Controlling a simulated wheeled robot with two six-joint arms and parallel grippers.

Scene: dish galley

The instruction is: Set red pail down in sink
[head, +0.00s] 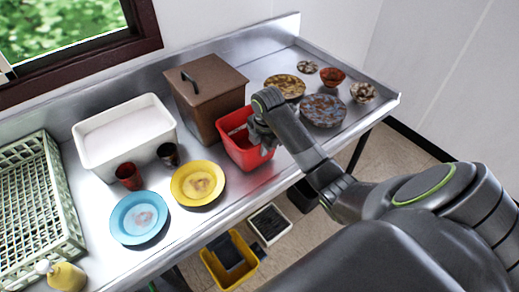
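The red pail (236,142) is near the middle of the head view, upright, just right of the brown box and near the counter's front edge. My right gripper (262,140) is at the pail's right rim and appears shut on it; the fingertips are partly hidden. I cannot tell whether the pail's base touches the counter. A white rectangular basin (164,117) stands at the left on the steel counter, empty; no other sink shows. My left gripper is not in view.
A lidded brown box (205,97) stands between basin and pail. A yellow plate (178,186), blue plate (138,219) and two dark cups lie in front of the basin. A green rack (68,190) is at left. Dirty dishes (323,110) fill the right end. A yellow bin (212,266) is below.

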